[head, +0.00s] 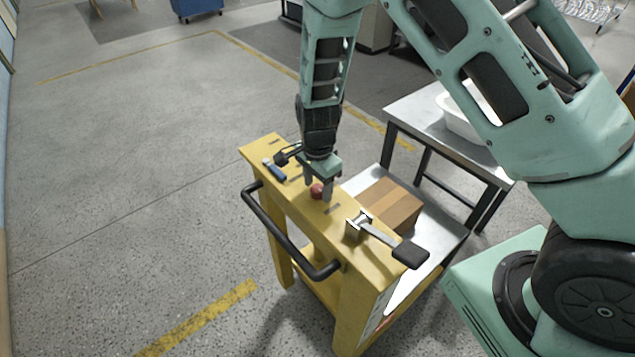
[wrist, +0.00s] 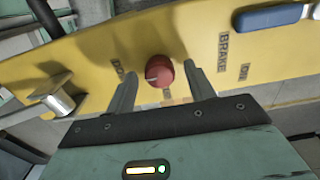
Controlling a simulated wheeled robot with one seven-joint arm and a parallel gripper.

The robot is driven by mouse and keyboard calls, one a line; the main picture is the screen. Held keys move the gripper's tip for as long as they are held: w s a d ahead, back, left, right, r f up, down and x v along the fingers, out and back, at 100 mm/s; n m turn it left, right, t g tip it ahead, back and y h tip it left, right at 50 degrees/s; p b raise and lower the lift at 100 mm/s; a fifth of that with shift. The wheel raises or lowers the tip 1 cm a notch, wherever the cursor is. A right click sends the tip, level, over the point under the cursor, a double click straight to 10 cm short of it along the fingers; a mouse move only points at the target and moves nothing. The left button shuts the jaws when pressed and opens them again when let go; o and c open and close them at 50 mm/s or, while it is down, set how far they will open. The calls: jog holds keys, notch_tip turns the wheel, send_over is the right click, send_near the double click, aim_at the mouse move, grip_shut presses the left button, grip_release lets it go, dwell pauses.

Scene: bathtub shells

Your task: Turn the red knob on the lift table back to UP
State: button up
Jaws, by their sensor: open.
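The red knob (head: 317,190) sits on the yellow top panel of the lift table (head: 262,152). In the wrist view the knob (wrist: 160,70) shows a pale mark on its left side, toward a partly covered label (wrist: 118,70) that seems to begin with "DO". Another label below the knob is mostly hidden. My gripper (head: 319,188) points down over the panel. In the wrist view my gripper (wrist: 160,75) is open, with one finger on each side of the knob and visible gaps between. Contact cannot be seen.
A blue handle (head: 274,170) lies by BRAKE and ON labels. A metal lever with a black pad (head: 410,253) is at the panel's near end. A black push bar (head: 275,232) runs along the side. A cardboard box (head: 388,206) sits on the platform; a steel table (head: 425,125) stands behind.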

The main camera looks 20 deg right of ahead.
jog(key=shift+f, duration=0.2)
jog(key=c, duration=1)
